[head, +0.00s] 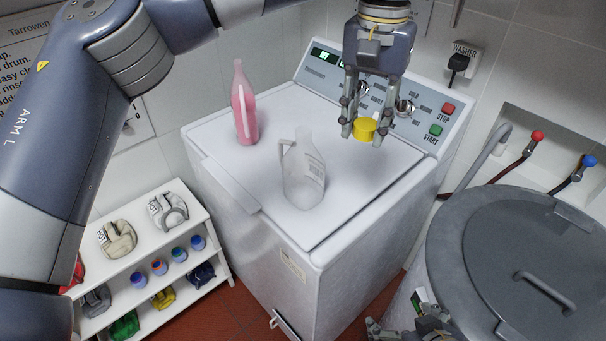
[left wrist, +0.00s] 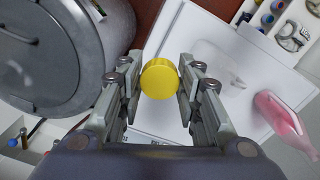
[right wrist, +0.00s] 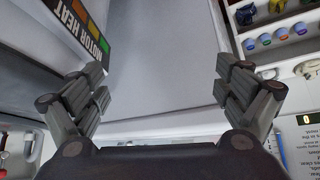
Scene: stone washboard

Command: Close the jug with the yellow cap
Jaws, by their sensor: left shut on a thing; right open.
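The yellow cap (head: 365,129) is held between the fingers of my left gripper (head: 362,125), above the back right of the washer top. In the left wrist view the cap (left wrist: 160,78) sits between the fingertips of my left gripper (left wrist: 160,85). The translucent white jug (head: 303,175) stands upright on the washer top, to the left of and nearer than the cap. Its handle faces left. The jug shows faintly in the left wrist view (left wrist: 232,75). My right gripper (right wrist: 160,90) is open and empty, low beside the washer; the head view shows only part of it.
A pink bottle (head: 244,108) stands on the washer (head: 225,150) behind and left of the jug. The control panel (head: 420,110) rises at the back. A grey lidded drum (head: 490,240) is at right.

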